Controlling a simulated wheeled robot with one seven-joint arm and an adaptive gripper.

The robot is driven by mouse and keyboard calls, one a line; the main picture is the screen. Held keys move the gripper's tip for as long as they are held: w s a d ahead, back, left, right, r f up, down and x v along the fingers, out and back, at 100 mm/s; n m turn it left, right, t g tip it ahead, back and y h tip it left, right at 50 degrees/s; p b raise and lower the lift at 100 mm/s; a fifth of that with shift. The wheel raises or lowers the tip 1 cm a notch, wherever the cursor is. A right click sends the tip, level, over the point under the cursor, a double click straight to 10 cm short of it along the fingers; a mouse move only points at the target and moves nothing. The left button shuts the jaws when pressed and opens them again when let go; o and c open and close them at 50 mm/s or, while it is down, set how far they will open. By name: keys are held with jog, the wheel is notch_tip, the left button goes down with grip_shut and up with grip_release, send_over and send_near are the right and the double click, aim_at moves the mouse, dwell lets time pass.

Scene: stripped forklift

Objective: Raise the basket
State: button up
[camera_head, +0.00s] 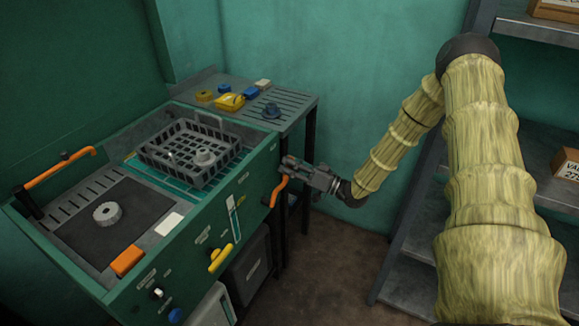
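The dark wire basket (173,137) sits in the right-hand bay of the green machine (215,215), with a grey round part (205,157) inside it. A short orange lever (279,190) stands at the right end of the machine's front panel. My gripper (286,167) is at the top of this lever, its fingers pointing left towards the machine. The fingers overlap the lever's upper end in the picture, and I cannot tell whether they touch or close on it. The view is too small to show the finger gap.
A longer orange handle (60,167) rises at the machine's left end. A side table (297,100) stands behind; grey shelves (410,235) stand right.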

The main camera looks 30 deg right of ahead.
jog(key=shift+a, duration=0.25)
jog(key=shift+d+r, duration=0.1)
jog(key=shift+r, duration=4.85)
